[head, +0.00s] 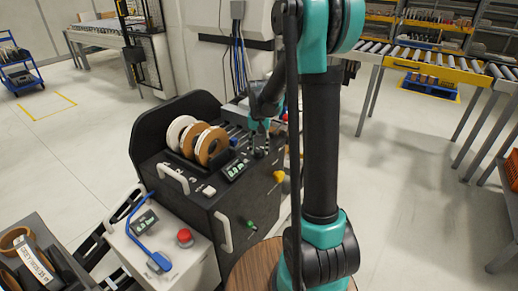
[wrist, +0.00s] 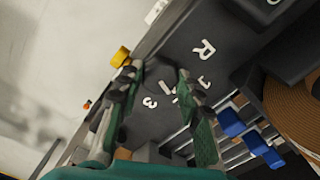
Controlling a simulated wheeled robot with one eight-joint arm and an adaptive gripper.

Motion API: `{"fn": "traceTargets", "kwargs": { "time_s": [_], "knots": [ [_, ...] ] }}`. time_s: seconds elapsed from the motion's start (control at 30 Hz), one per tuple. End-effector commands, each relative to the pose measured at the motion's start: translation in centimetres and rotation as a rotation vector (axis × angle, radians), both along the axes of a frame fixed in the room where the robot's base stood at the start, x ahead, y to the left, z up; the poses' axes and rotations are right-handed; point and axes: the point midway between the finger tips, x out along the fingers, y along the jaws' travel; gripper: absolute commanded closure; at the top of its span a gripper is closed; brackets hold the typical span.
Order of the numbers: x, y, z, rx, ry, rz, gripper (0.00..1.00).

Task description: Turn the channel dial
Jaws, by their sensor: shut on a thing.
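The channel dial (wrist: 167,88) is a dark knob on the black machine's top, with white marks R, 1 and 3 around it in the wrist view. My gripper (wrist: 162,78) has its two green-backed fingers on either side of the dial, shut on it. The fingers hide much of the dial, and its exact pointer direction is hard to tell. In the head view my gripper (head: 260,142) reaches down onto the machine top, beside the green-lit display (head: 235,170), and covers the dial there.
The black edge-banding machine (head: 222,205) carries white and brown tape rolls (head: 208,146) left of my gripper. A yellow knob (head: 279,176) is on its side. Blue clamps (wrist: 230,122) lie close to the right finger. A control box with a red button (head: 184,236) stands in front.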

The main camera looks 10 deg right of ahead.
Motion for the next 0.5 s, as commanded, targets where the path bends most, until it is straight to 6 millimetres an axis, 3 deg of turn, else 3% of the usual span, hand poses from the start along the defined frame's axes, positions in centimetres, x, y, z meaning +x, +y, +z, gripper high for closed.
{"fn": "traceTargets", "kwargs": {
  "time_s": [0.5],
  "knots": [
    [0.04,0.0,0.02,0.0,-0.001,-0.486,0.94]
  ]
}}
